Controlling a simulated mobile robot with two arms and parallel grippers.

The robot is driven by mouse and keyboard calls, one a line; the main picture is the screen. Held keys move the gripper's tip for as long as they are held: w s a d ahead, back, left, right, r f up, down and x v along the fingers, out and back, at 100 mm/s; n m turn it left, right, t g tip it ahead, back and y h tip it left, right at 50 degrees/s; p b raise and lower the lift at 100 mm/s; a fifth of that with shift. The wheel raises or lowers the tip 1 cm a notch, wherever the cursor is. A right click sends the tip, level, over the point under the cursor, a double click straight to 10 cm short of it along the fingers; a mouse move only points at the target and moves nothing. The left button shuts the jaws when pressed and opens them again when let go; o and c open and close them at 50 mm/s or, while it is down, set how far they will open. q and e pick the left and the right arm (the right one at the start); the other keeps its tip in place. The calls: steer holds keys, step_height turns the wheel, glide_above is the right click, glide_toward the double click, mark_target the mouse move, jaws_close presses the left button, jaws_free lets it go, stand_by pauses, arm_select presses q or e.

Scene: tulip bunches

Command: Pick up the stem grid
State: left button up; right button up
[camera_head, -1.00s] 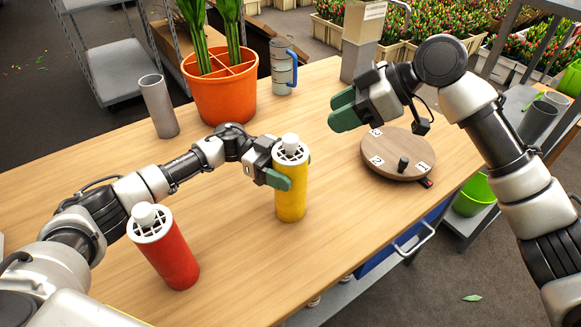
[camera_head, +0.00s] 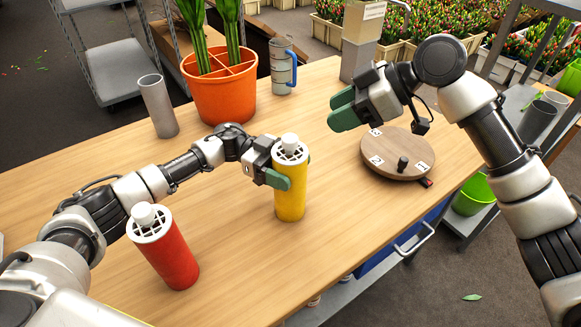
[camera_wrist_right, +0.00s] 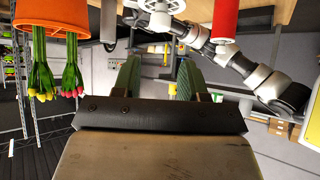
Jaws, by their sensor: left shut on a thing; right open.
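A white slotted grid with a round knob (camera_head: 290,150) sits on top of the upright yellow cylinder (camera_head: 290,200). My left gripper (camera_head: 279,178) is shut on the yellow cylinder just below this grid; its far finger is mostly hidden. A like white grid (camera_head: 148,224) sits on the red cylinder (camera_head: 170,260) at the lower left. My right gripper (camera_head: 343,108) is open and empty above the table, up and right of the yellow cylinder. In the right wrist view its two fingers (camera_wrist_right: 158,78) stand apart with nothing between them. That view shows the red cylinder (camera_wrist_right: 226,18) upside down.
A round wooden board (camera_head: 385,158) with a dark knob lies on the table (camera_head: 235,270) below my right gripper. An orange divided pot (camera_head: 222,98), a grey cup (camera_head: 158,108) and a blue-handled mug (camera_head: 284,70) stand at the back.

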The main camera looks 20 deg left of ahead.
mark_target(291, 136)
steer(key=o, duration=0.4)
steer(key=shift+a, duration=0.2)
steer(key=shift+c, duration=0.2)
steer(key=a+n+h, duration=0.2)
steer(key=a+n, duration=0.1)
steer(key=a+r+n+h, duration=0.1)
steer(key=a+n+h, duration=0.2)
steer(key=shift+w+r+n, duration=0.1)
steer(key=shift+w+n, duration=0.1)
steer(key=shift+n, duration=0.1)
steer(key=f+n+h, duration=0.1)
steer(key=f+n, duration=0.1)
steer(key=f, duration=0.1)
steer(key=a+f+n+h, duration=0.1)
steer(key=f+h, duration=0.1)
steer(key=f, duration=0.1)
steer(key=s+a+f+n+t+h, duration=0.1)
steer(key=f+n+h, duration=0.1)
steer(key=f, duration=0.1)
steer(key=shift+a+n, duration=0.15)
steer(key=shift+n, duration=0.15)
